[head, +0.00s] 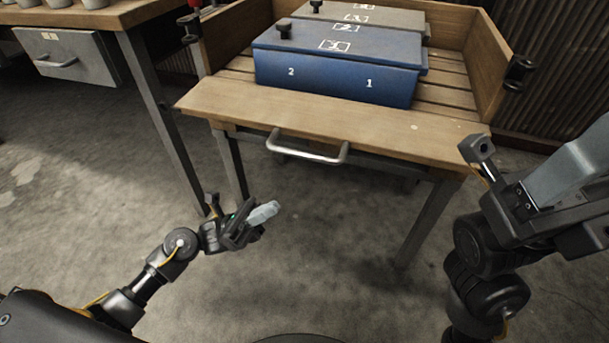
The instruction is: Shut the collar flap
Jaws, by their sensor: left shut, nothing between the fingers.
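The collar flap (320,122) is a wooden board at the near side of the wooden collar (480,62). It lies folded down and outward, roughly flat, so the collar's front is open. A metal bar handle (308,152) shows below its near edge. My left gripper (264,213) is shut and empty, low in front of the table and apart from the flap. My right gripper (572,168) is close to the camera at the right edge, partly cut off; its finger opening does not show clearly. Its wrist part overlaps the flap's right end in the picture.
Blue boxes (335,75) with white numbers and a grey box (372,18) stand inside the collar on slats. Black latches sit at the collar's left (190,27) and right (518,72) front corners. A bench with a drawer (62,58) stands at left. Floor between is clear.

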